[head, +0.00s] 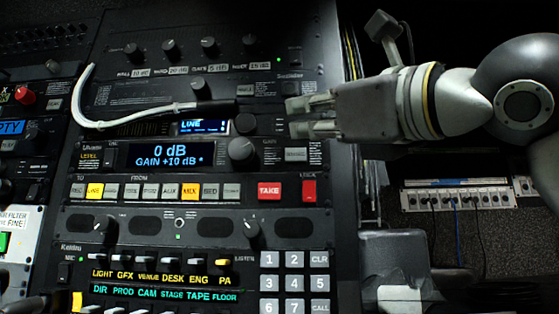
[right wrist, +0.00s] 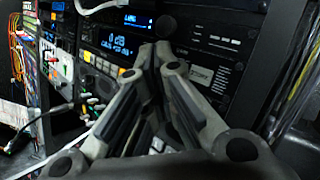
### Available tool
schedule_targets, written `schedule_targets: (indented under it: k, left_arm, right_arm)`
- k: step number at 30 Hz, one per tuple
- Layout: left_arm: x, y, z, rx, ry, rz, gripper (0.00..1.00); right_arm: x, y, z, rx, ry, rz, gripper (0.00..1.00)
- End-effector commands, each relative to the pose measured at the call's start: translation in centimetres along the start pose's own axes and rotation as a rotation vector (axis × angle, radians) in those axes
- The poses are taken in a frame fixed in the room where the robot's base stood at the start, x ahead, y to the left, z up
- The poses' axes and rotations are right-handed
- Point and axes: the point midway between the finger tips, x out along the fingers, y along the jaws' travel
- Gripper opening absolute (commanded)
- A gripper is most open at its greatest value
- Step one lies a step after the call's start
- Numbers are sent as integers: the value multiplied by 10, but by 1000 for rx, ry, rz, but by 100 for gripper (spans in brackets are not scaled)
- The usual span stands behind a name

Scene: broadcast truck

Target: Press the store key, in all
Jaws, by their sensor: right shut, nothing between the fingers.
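The store key (head: 296,154) is a pale grey rectangular key right of the gain knob (head: 243,152) on the black rack panel. It also shows in the right wrist view (right wrist: 201,75), right of my fingers. The level display (head: 158,156) reads "0 dB" and "GAIN +10 dB" with a small mark after it. My right gripper (head: 289,117) comes in from the right, shut and empty, with its fingers above the store key in the head view. In the right wrist view its fingers (right wrist: 154,50) point at the panel. I cannot see contact with any key. My left gripper does not show clearly.
A white cable with a black plug (head: 214,106) hangs across the panel above the display. Below are a row of source keys, a red take key (head: 269,191), a red lock switch (head: 309,190) and a number keypad (head: 293,283). Cables hang right of the rack.

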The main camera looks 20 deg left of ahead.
Motion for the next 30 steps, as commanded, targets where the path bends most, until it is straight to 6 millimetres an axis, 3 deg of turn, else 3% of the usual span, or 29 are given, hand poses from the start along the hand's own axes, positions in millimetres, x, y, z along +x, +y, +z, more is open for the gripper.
schedule_targets:
  k: [4, 14, 20, 30]
  left_arm:
    - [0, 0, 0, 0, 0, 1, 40]
    - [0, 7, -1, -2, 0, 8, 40]
    - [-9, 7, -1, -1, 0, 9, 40]
    - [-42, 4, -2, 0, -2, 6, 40]
  right_arm:
    - [1, 16, 11, -28, -10, 10, 0]
    - [2, 17, 11, -29, -10, 11, 0]
    - [10, 10, 7, -27, -8, 11, 0]
    - [45, -15, -14, -25, -7, 11, 0]
